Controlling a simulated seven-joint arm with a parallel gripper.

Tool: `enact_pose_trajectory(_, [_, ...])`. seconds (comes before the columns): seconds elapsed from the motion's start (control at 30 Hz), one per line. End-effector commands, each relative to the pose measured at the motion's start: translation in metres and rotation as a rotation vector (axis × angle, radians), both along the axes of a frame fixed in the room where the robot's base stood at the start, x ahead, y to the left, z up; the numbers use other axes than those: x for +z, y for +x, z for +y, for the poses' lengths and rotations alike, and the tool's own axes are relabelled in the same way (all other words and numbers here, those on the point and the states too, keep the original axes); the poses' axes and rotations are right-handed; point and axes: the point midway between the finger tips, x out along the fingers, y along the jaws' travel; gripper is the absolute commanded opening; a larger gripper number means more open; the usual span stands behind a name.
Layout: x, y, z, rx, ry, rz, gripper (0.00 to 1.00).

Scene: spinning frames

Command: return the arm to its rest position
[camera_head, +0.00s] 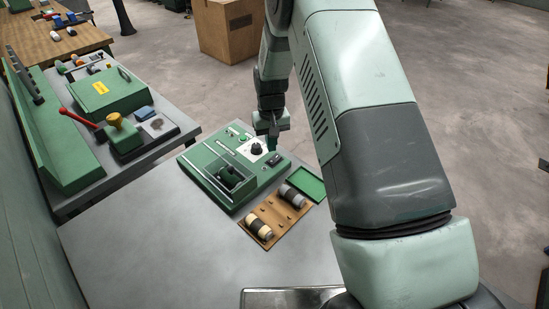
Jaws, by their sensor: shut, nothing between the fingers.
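My gripper (273,140) hangs at the far end of my arm, above the right back part of a green machine (205,167). Its fingers are small in this view and look closed, with nothing seen between them. They are close to a black knob (257,149) on a white plate of the machine. I cannot tell whether they touch it. My arm reaches from the lower right to the top middle and then down to the machine. It hides part of the floor and table behind it.
A wooden board (283,226) with a cream spool (259,226) and a grey spool (293,196) lies before the machine. A green tray (307,184) is beside it. The grey table (150,240) is clear at left. A second bench (75,203) with tools and a cardboard box (228,30) stand beyond.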

Motion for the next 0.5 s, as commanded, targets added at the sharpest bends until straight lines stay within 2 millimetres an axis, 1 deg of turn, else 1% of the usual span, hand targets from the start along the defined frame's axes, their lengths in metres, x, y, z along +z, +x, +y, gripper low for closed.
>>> enact_pose_trajectory(0.1, [0.011, 0.000, 0.000, 0.000, 0.000, -0.001, 0.00])
enact_pose_trajectory(0.2, [0.017, 0.000, 0.000, 0.000, 0.000, -0.001, 0.00])
enact_pose_trajectory(0.33, [0.021, 0.000, 0.000, 0.000, 0.000, 0.000, 0.00])
enact_pose_trajectory(0.5, [0.021, 0.000, 0.000, 0.000, 0.000, 0.001, 0.00])
